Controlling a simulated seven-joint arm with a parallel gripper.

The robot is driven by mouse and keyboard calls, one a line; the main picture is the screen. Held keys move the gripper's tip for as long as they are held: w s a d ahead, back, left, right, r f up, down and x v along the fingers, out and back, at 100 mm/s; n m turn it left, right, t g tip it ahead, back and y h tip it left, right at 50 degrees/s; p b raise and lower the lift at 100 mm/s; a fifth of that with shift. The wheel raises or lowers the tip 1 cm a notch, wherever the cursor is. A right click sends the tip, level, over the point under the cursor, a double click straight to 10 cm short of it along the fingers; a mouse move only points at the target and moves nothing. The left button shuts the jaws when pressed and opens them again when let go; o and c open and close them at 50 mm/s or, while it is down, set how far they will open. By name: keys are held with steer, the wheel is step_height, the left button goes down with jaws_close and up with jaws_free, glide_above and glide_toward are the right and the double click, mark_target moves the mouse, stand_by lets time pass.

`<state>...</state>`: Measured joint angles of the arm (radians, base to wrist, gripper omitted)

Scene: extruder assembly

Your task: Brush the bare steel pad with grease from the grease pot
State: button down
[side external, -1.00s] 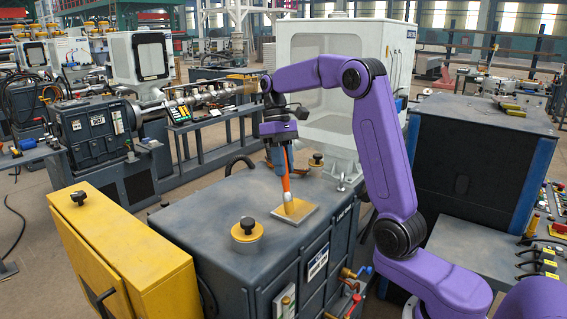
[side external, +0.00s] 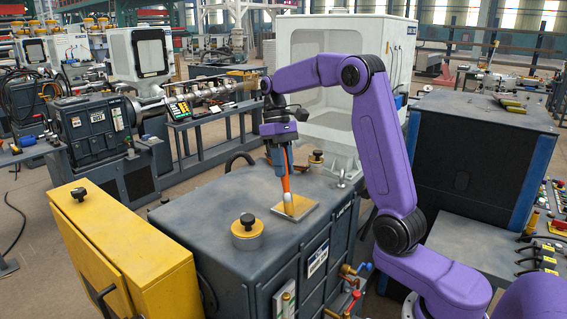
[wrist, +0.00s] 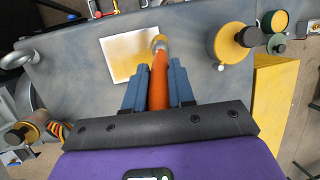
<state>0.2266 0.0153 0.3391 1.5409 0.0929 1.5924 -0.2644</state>
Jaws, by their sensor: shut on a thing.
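My gripper (side external: 281,168) is shut on the orange handle of a brush (side external: 286,186), which points down at the machine top. The handle shows between the blue fingers in the wrist view (wrist: 158,85). The brush's pale tip is at the square pad (side external: 304,208), touching or just above it. In the wrist view the tip is at the pad's right edge. The pad (wrist: 125,55) looks partly white and partly yellow-brown there. A round yellow-topped pot with a black knob (side external: 247,234) stands left of the pad; I cannot tell whether it is the grease pot.
A similar yellow-topped piece (side external: 316,163) stands at the back of the machine top. A yellow cabinet (side external: 125,250) adjoins the machine on the left. A white hopper housing (side external: 335,65) rises behind. The grey machine top (side external: 205,205) is clear between these pieces.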

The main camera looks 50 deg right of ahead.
steer(key=shift+f, duration=0.2)
steer(key=d, duration=1)
steer(key=shift+d, duration=0.35)
stand_by(0.8)
steer(key=shift+r, duration=0.1)
steer(key=shift+a, duration=5.35)
steer(key=shift+r, duration=0.1)
